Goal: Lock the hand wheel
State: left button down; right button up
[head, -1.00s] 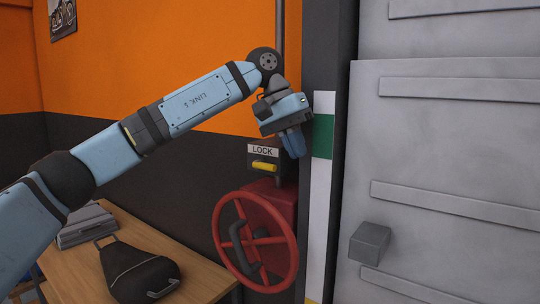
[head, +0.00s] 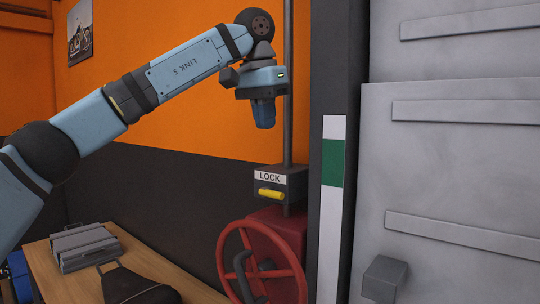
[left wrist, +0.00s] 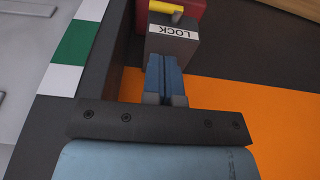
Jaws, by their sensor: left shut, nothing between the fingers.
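The red hand wheel (head: 262,262) is mounted at the lower middle of the head view, its bottom cut off by the frame edge. Above it is a dark box (head: 293,183) with a LOCK label (head: 270,176) and a yellow handle (head: 271,194) lying sideways. In the left wrist view the yellow handle (left wrist: 165,7) and LOCK label (left wrist: 169,31) show upside down beyond the fingers. My left gripper (head: 264,125) is shut and empty, pointing down above the lock box and apart from it. It also shows in the left wrist view (left wrist: 164,70). My right gripper is not in view.
A vertical pole (head: 288,130) rises from the lock box beside my gripper. A dark post with a white and green strip (head: 333,165) and a grey panelled door (head: 450,180) stand at right. A wooden bench (head: 60,282) holds a grey case (head: 83,247) and a black bag.

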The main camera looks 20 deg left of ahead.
aim_at(276, 191)
pick_arm(q)
jog(key=f, duration=0.4)
jog(key=w+f, duration=0.1)
jog(key=f, duration=0.3)
jog(key=w+d+f, duration=0.1)
jog(key=f, duration=0.4)
jog(key=shift+w+f+p, duration=0.1)
jog(key=shift+w+p, duration=0.15)
jog(key=shift+p, duration=0.1)
jog(key=shift+d, duration=0.1)
